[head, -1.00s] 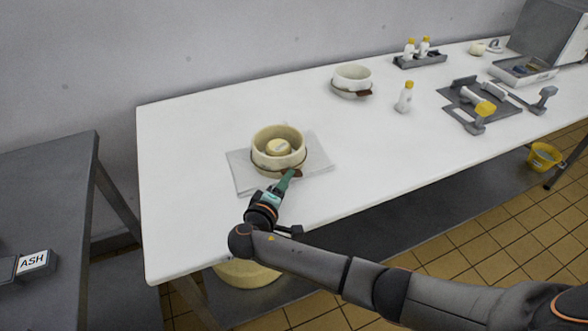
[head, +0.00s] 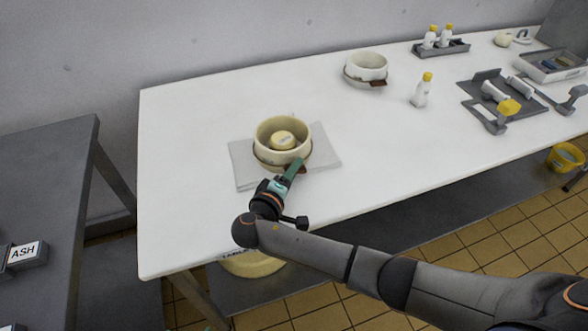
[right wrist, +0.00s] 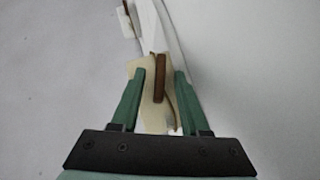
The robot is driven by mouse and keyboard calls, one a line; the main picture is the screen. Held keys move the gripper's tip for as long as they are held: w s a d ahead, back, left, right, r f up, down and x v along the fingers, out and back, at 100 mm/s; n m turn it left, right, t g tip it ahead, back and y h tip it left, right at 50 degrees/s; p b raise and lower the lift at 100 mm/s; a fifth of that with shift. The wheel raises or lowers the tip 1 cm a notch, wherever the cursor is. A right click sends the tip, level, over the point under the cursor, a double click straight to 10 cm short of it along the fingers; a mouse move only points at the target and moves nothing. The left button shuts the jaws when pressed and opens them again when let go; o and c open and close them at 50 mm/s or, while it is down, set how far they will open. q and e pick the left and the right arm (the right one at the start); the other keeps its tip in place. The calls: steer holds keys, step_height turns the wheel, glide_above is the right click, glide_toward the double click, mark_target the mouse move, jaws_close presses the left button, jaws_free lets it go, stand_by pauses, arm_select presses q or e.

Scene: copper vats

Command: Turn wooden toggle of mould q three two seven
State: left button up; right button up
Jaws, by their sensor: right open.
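A cream round mould (head: 268,153) with a pale round piece (head: 283,140) inside stands on a grey cloth (head: 243,172) near the table's front left. A thin dark band runs round it, with a brown wooden toggle (head: 303,165) at its front right. No number is readable on it. My right gripper (head: 293,169) reaches in from the front, at the toggle. In the right wrist view its green fingers (right wrist: 160,88) are open, one on each side of the brown toggle (right wrist: 159,70). Contact cannot be told. My left gripper does not show clearly.
A second pale mould (head: 367,66) with a brown toggle stands further back. A white bottle with yellow cap (head: 421,92), a bottle rack (head: 441,48) and a grey tool tray (head: 487,98) are to the right. The white table (head: 200,130) is clear left of the cloth.

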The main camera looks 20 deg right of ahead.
steer(key=shift+c, duration=0.2)
jaws_close()
stand_by(0.4)
